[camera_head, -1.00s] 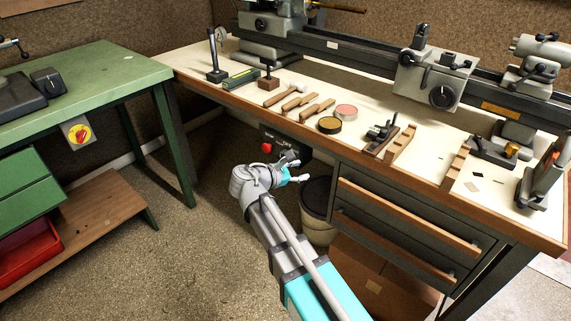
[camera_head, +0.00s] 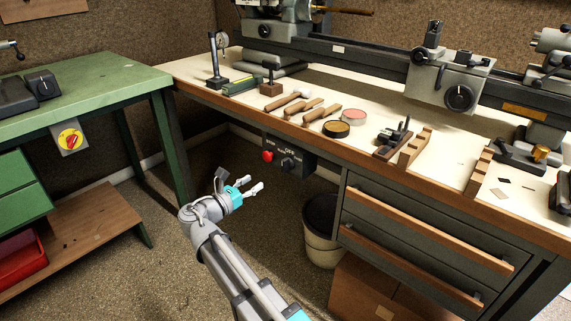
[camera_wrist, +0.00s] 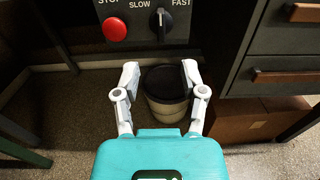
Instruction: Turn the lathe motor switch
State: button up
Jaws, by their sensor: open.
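The lathe motor switch is a black rotary knob (camera_head: 289,163) on a dark control panel (camera_head: 304,168) under the wooden bench's front edge. In the wrist view the knob (camera_wrist: 161,21) is at the top, upright with its white mark upward, between the SLOW and FAST labels. OFF is readable above it in the head view. A red stop button (camera_wrist: 114,29) is left of it. My gripper (camera_head: 255,184) is open and empty, in front of the panel and below-left of the knob. In the wrist view its fingers (camera_wrist: 160,73) are spread below the knob, not touching it.
A bin (camera_head: 322,232) stands under the bench, beside drawers (camera_head: 420,238) and a cardboard box (camera_head: 372,292). A green bench (camera_head: 90,85) at left carries a red-and-yellow switch (camera_head: 70,138). Tools lie on the lathe bench. The floor before the panel is clear.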

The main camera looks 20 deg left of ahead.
aim_at(282, 164)
jog(key=shift+w, duration=0.1)
jog(key=shift+x, duration=6.9)
jog(key=shift+c, duration=0.2)
grip_shut()
